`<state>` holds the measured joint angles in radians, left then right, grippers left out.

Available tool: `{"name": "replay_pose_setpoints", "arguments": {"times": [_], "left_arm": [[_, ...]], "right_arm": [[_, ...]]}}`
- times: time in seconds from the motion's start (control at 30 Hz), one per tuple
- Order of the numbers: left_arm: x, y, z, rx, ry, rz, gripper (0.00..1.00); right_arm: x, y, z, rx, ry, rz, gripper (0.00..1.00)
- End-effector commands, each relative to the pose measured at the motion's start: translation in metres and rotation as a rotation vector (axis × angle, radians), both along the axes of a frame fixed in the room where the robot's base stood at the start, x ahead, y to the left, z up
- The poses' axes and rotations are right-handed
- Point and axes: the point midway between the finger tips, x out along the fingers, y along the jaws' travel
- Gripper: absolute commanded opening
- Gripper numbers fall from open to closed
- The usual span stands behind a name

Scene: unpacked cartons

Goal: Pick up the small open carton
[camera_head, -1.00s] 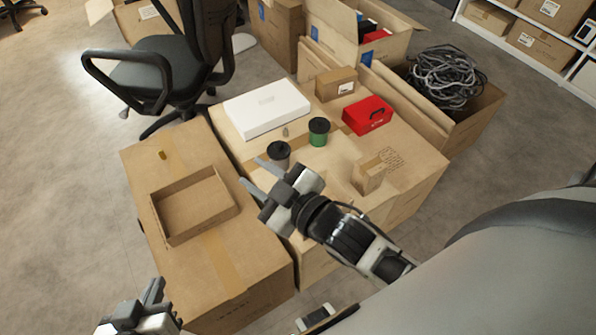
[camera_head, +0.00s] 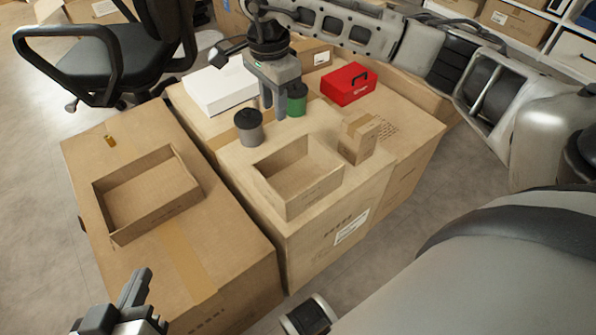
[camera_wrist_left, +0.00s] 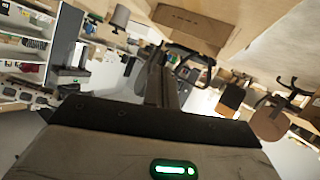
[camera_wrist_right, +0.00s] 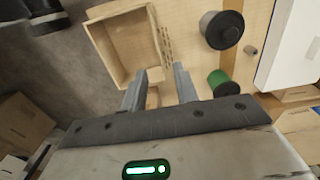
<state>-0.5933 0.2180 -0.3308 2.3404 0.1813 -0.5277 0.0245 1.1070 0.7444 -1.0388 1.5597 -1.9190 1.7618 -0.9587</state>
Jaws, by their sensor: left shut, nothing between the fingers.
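Two open cartons show in the head view. A smaller, deeper one (camera_head: 316,196) stands at the near edge of the right big box; it also shows in the right wrist view (camera_wrist_right: 122,45). A shallower one (camera_head: 155,222) sits on the left big box. Both look empty. My right gripper (camera_head: 273,114) points down behind the deeper carton, apart from it, near the grey and green canisters. Its fingers (camera_wrist_right: 158,80) are spread, and it holds nothing I can see. My left gripper (camera_head: 142,280) is shut and empty at the lower left, in front of the left big box.
A grey canister (camera_head: 248,128) and a green canister (camera_head: 297,100) stand behind the deeper carton. A small closed box (camera_head: 357,142) is right of it. A red case (camera_head: 348,84) and white box (camera_head: 220,90) lie farther back. An office chair (camera_head: 115,55) stands at the upper left.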

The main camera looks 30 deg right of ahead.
Motion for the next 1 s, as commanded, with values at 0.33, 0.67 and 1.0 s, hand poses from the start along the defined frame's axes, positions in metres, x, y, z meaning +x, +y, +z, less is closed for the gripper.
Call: {"name": "replay_pose_setpoints", "arguments": {"times": [0.33,0.67,1.0], "left_arm": [[0.0,-0.005,0.008,-0.061,-0.064,-0.004,0.0],[0.001,-0.008,0.012,-0.107,-0.071,-0.004,0.0],[0.002,-0.012,0.01,-0.187,-0.076,-0.009,0.0]], "right_arm": [[-0.002,0.0,-0.075,0.002,0.006,0.0,0.3],[-0.001,0.0,-0.103,0.004,0.003,0.0,0.3],[-0.005,-0.008,-0.147,0.004,0.005,-0.001,0.3]]}}
